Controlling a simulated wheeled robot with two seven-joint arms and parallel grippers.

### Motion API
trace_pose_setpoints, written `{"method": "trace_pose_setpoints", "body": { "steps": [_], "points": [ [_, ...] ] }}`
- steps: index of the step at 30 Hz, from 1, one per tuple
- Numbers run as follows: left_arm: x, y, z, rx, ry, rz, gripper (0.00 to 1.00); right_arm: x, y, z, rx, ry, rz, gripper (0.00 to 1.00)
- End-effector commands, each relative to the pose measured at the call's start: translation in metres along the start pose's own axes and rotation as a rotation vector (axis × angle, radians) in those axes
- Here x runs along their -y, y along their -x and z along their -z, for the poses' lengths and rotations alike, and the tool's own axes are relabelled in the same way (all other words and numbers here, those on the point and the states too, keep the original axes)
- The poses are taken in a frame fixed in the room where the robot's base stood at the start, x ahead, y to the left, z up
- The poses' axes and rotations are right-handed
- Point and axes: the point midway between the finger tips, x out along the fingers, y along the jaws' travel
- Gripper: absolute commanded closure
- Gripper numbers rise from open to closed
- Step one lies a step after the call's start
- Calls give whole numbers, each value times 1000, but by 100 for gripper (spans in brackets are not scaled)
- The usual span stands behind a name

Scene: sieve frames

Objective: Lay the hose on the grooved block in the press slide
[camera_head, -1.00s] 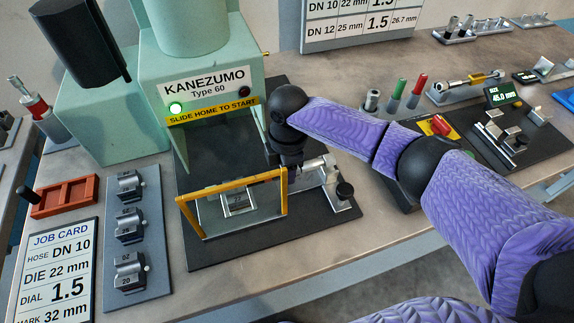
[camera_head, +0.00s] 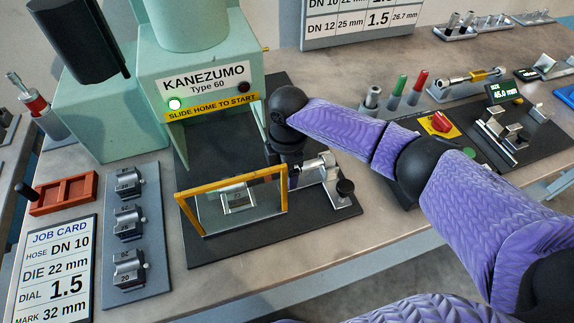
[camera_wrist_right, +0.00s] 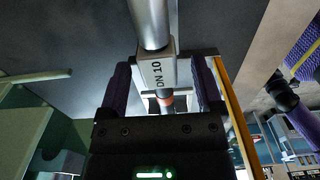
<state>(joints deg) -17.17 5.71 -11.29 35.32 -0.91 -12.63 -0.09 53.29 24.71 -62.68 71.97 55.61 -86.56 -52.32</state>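The grooved block (camera_head: 237,198) sits in the press slide, seen behind the yellow-edged guard (camera_head: 232,187). My right gripper (camera_head: 290,172) points down just right of the guard, beside a silver tube (camera_head: 317,165) on a metal stand. In the right wrist view, a grey piece marked DN 10 (camera_wrist_right: 157,72) on a silver tube (camera_wrist_right: 150,22), with a reddish band (camera_wrist_right: 164,101) below, lies between the fingers of my right gripper (camera_wrist_right: 162,80). Gaps show beside it, so the fingers look open. Which part is the hose is unclear.
The green press (camera_head: 200,60) rises behind the slide. A die rack (camera_head: 135,240), an orange tray (camera_head: 63,194) and the job card (camera_head: 55,270) are on the left. A red knob panel (camera_head: 440,123) and a gauge stand (camera_head: 505,130) are on the right. The front table strip is clear.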

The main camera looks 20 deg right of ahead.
Motion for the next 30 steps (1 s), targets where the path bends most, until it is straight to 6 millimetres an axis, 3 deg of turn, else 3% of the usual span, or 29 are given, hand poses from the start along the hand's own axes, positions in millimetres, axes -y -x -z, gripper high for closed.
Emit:
{"method": "trace_pose_setpoints", "body": {
  "steps": [8,15,19,30],
  "points": [
    [-4,3,1,-1,3,-7,100,0,7,0,0,-1,-1,16],
    [-8,20,4,-5,6,-13,100,-1,68,0,-1,0,-5,16],
    [-8,24,4,-6,6,-13,100,-1,91,0,-1,0,-2,16],
    [-3,24,3,-4,3,-5,100,0,99,0,0,0,0,16]
  ]
}}
